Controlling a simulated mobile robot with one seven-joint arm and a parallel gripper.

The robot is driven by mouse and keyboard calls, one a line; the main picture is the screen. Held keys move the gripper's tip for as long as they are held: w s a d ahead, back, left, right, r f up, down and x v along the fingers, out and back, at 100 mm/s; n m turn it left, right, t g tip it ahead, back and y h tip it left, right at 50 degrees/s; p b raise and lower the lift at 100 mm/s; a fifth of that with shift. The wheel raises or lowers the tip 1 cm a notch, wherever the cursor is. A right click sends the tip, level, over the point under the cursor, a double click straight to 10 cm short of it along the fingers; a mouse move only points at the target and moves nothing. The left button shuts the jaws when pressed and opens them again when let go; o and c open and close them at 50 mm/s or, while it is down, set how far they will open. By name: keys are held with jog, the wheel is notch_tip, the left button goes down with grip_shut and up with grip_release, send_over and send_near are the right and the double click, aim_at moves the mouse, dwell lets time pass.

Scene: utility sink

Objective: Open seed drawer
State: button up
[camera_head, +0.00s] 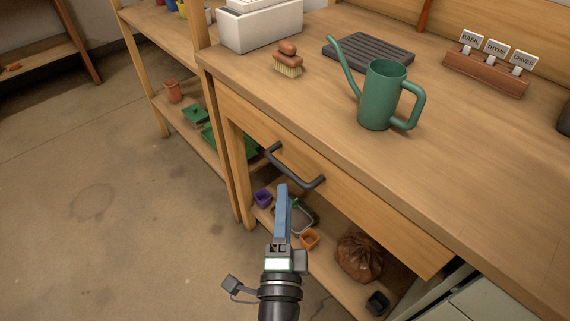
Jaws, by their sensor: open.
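The seed drawer (350,202) is a wide wooden front under the bench top, and it looks closed. Its dark bar handle (295,168) runs along the left-middle part of the front. My gripper (282,192) is open and empty, seen nearly edge-on with its blue fingers pointing up the picture. The fingertips appear just below the handle in the picture, with no visible grip on it. The exact gap in depth is hard to tell.
The bench top holds a green watering can (383,97), a brush (287,63), a dark ridged tray (368,54) and a herb label holder (486,73). A lower shelf below the drawer holds a brown sack (358,257) and small pots. Open floor (90,220) lies left.

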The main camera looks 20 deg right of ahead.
aim_at(286, 167)
jog(key=x, duration=0.7)
jog(key=shift+w+d, duration=0.1)
jog(key=shift+w, duration=0.25)
grip_shut()
dwell(1.1)
